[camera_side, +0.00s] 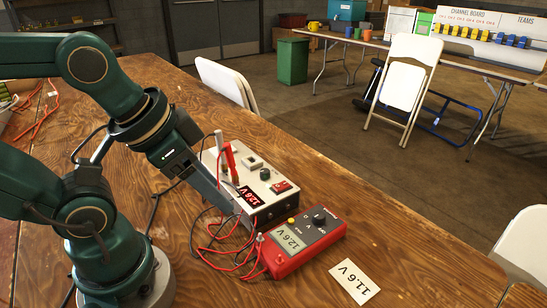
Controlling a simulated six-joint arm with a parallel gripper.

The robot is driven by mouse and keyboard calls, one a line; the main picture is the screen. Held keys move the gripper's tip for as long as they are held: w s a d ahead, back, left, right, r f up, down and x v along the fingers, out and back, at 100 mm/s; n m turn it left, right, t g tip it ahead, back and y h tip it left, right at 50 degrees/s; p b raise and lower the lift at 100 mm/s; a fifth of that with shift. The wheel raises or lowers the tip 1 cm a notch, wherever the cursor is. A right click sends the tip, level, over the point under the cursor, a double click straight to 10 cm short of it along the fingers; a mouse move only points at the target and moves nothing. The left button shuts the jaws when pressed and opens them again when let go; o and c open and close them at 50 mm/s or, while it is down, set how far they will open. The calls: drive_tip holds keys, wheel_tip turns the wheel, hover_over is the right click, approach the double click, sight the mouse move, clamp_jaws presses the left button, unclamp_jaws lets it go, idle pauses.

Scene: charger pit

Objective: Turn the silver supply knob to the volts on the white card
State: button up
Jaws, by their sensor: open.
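The power supply (262,163) is a pale box on the wooden table. Its red display (250,196) reads 12.6 V. A dark knob (265,174) and a red switch (281,187) show on its panel. The silver knob cannot be made out; my gripper covers part of the panel's left side. My gripper (228,205) points down at that side, open; whether it touches anything cannot be told. The red meter (303,240) in front of the supply also reads 12.6 V. The white card (354,281) lies flat on the table at lower right and reads 11.6 V.
Red and black leads (222,247) loop over the table left of the meter. A red upright piece (230,160) stands close beside my gripper.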

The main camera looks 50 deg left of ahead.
drive_tip(key=w+a+r+m, duration=0.1)
drive_tip(key=w+r+m, duration=0.3)
drive_tip(key=w+r, duration=0.1)
drive_tip(key=m+g, duration=0.3)
drive_tip(key=g, duration=0.2)
hover_over(265, 170)
wheel_tip(265, 170, down, 10)
drive_tip(key=shift+d+r, duration=0.1)
drive_tip(key=shift+r, duration=0.1)
drive_tip(key=shift+f, duration=2.55)
clamp_jaws()
